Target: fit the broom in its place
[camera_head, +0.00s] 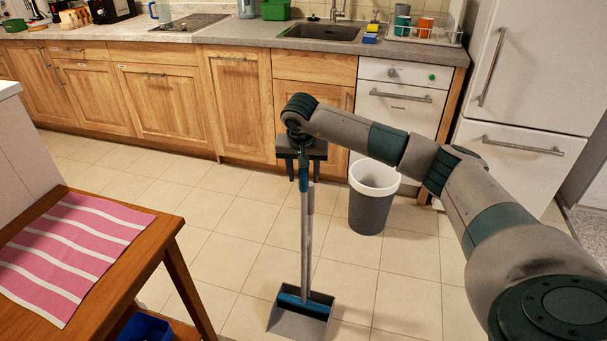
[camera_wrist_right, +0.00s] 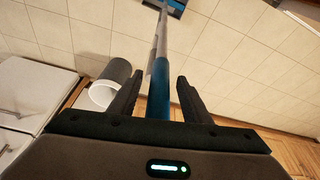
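The broom (camera_head: 304,238) stands upright on the tiled floor, with a thin grey pole and a teal upper grip. Its foot is in or against a grey dustpan (camera_head: 297,323) with a teal bar; I cannot tell which parts belong to which. My right gripper (camera_head: 303,170) is at the top of the pole, pointing down. In the right wrist view the teal grip (camera_wrist_right: 160,88) runs between the two fingers of the right gripper (camera_wrist_right: 158,90), with a gap on both sides. The fingers are open around it. My left gripper is not in view.
A grey bin (camera_head: 371,212) with a white rim stands just right of the broom. A wooden table (camera_head: 165,240) with a pink striped cloth (camera_head: 70,250) is at the left. Wooden cabinets (camera_head: 237,95) and a white fridge (camera_head: 525,90) line the back. Floor between is clear.

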